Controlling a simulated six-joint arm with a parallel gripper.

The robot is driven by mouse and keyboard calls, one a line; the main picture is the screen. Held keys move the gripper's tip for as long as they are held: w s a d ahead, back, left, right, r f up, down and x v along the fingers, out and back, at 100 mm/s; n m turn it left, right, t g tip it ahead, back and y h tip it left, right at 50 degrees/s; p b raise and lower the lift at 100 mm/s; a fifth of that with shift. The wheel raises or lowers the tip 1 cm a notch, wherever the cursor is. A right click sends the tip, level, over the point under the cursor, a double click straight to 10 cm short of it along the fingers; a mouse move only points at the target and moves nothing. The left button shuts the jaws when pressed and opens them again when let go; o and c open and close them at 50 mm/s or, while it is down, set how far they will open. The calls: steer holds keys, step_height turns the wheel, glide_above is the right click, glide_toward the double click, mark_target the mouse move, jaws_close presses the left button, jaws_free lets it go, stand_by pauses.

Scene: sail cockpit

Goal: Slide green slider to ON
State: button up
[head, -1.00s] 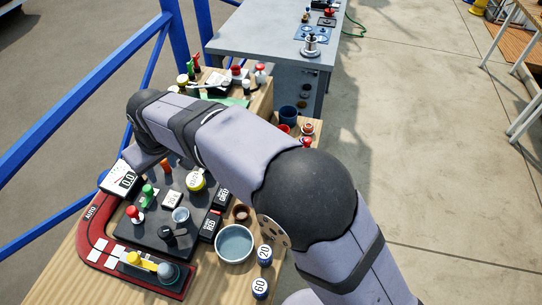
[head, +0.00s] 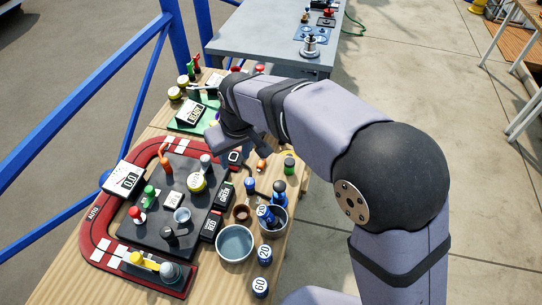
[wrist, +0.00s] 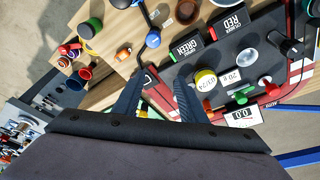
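The green slider's knob (head: 148,192) stands upright at the left of the dark panel (head: 140,232), near a red knob. In the wrist view a green knob (wrist: 240,97) shows right of my fingers, beside a red knob. I cannot read an ON mark. My gripper (wrist: 158,80) is open and empty, its two dark fingers apart over the panel's edge. In the head view my gripper is over the panel's far right corner, away from the green knob, and its fingertips are mostly hidden by my arm.
A 0.0 display (head: 125,180) is at left. Bowls and numbered cylinders crowd the right side.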

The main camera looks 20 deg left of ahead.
steer(key=w+d+m, duration=0.1)
steer(key=d, duration=0.7)
steer(key=shift+w+d+m+h+p, duration=0.25)
steer(key=shift+d+m+h+p, duration=0.1)
steer(key=shift+d+m+h, duration=0.05)
steer(key=shift+f, duration=0.1)
steer(key=n+y+b, duration=0.3)
steer(key=n+b, duration=0.2)
steer(key=n, duration=0.1)
glide_toward(149, 189)
steer(key=shift+p+x, duration=0.7)
steer(key=shift+x, duration=3.35)
steer(key=shift+w+a, duration=0.1)
